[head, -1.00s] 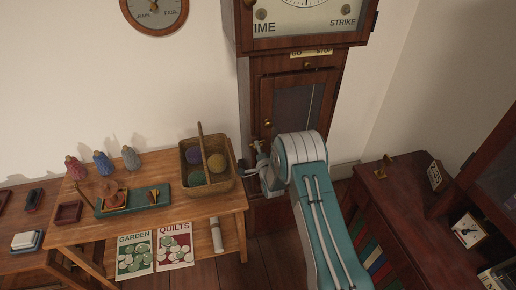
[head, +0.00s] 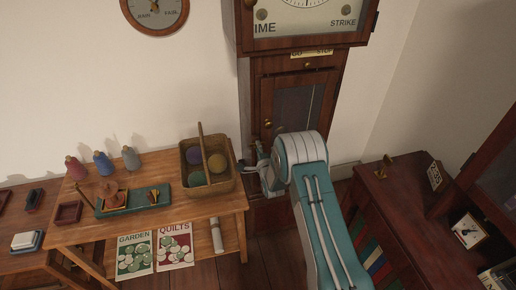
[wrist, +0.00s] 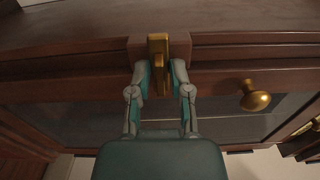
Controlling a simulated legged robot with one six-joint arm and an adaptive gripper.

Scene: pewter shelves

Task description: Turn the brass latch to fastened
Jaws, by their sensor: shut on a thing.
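The brass latch (wrist: 158,48) shows in the wrist view on a small wooden block at the edge of the clock case door. Its long side runs up and down in that picture, and it appears to cross the seam between frame and door. In the head view my gripper (head: 257,158) is at the left edge of the tall clock case (head: 254,95), and the latch cannot be made out there.
A brass door knob (wrist: 255,97) sits close to the right of my fingers in the wrist view. A worktable (head: 205,210) with a yarn basket (head: 228,184) stands just left of my gripper. A dark cabinet (head: 405,205) stands at right.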

